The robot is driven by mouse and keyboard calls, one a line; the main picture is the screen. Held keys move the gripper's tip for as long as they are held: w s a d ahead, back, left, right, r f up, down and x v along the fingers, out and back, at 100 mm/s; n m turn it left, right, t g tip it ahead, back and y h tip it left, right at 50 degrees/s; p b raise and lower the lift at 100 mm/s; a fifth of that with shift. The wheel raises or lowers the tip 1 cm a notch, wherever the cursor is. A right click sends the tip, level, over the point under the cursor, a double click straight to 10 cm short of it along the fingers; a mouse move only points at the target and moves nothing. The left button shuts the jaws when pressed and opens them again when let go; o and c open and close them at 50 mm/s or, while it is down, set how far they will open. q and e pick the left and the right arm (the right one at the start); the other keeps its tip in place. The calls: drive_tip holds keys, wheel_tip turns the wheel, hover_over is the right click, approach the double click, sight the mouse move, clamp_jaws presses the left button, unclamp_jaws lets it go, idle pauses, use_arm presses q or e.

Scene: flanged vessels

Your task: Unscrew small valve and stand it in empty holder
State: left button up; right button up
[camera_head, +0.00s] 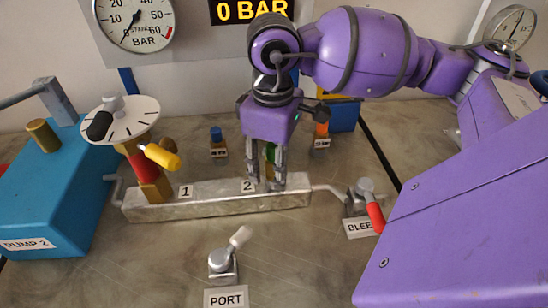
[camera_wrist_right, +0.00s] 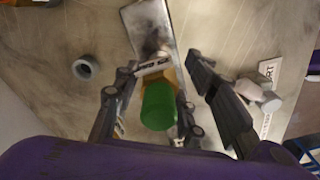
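The small valve with a green cap (camera_wrist_right: 158,105) sits between the fingers of my right gripper (camera_head: 267,183) in the wrist view. In the head view its green cap (camera_head: 270,153) shows partly behind the fingers. It appears upright at position 2 of the grey manifold (camera_head: 215,198); its base is hidden. The right gripper points down, one finger on each side of the valve; I cannot tell whether they touch it. A grey ring with an open centre (camera_wrist_right: 85,67) stands beside the manifold in the wrist view; it looks like an empty holder. My left gripper is not in view.
A blue-capped valve (camera_head: 217,140) and an orange-capped valve (camera_head: 321,135) stand behind the manifold. A disc-topped valve with a yellow handle (camera_head: 162,156) rises at position 1. Blue pump 2 (camera_head: 45,200) is left.

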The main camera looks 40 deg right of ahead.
wheel_tip(320, 180, up, 12)
drive_tip(key=shift+r, duration=0.1)
drive_tip(key=shift+o, duration=0.2)
